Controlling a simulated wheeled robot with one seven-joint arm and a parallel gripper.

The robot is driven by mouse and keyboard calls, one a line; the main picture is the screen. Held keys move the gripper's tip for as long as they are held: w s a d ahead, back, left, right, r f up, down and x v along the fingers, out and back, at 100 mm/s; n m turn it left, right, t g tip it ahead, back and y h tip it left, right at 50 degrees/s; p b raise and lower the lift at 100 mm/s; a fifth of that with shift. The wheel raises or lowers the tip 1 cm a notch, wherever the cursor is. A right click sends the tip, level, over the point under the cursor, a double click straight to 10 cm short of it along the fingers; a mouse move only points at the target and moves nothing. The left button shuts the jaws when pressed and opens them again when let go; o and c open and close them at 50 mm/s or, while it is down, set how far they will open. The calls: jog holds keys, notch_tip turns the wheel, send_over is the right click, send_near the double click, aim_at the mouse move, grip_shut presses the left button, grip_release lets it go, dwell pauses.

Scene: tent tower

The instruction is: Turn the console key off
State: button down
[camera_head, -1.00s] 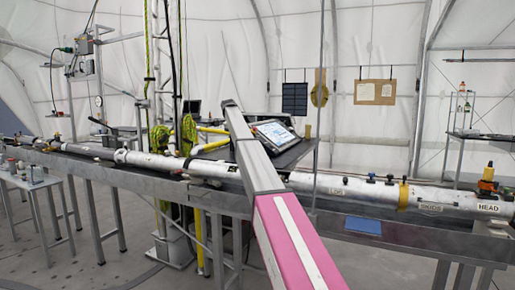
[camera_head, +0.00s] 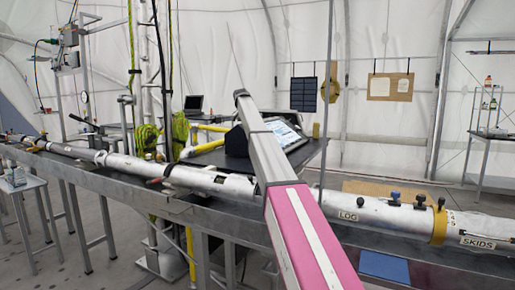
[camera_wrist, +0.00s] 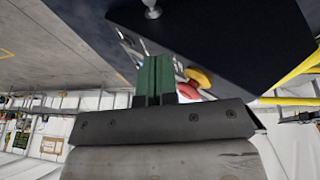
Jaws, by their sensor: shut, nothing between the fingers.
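The console (camera_head: 287,133) with a lit screen stands on a dark desk behind the long pipe in the head view, partly hidden by my arm. I cannot make out its key there. My gripper (camera_wrist: 153,62) shows in the wrist view with its green fingers together and nothing between them. A dark panel (camera_wrist: 235,40) lies beyond the fingers. Near them are a yellow part (camera_wrist: 198,77) and a red button-like part (camera_wrist: 188,91), partly hidden by my gripper. A small silver piece (camera_wrist: 152,9) is at the top edge; I cannot tell if it is the key.
A long white pipe (camera_head: 345,207) on a metal trough (camera_head: 120,186) runs across between me and the console. Yellow tubing (camera_head: 205,146) and green cable coils (camera_head: 180,128) stand left of the console.

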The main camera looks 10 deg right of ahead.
jog(key=x, duration=0.8)
jog(key=s+x, duration=0.1)
jog(key=x, duration=0.3)
jog(key=shift+f, duration=0.2)
jog(key=shift+x, duration=0.8)
jog(key=shift+s+a+f, duration=0.1)
jog(key=shift+a+f, duration=0.05)
jog(key=shift+f, duration=0.3)
jog(key=shift+s+a+f, duration=0.1)
jog(key=shift+a+f, duration=0.05)
jog(key=shift+f, duration=0.25)
jog(key=shift+w+a, duration=0.1)
jog(key=shift+w, duration=0.15)
jog(key=shift+w+a+f, duration=0.1)
dwell(0.4)
jog(key=shift+w+a+f, duration=0.1)
jog(key=shift+a+f, duration=0.05)
jog(key=shift+f, duration=0.5)
jog(key=shift+a, duration=0.1)
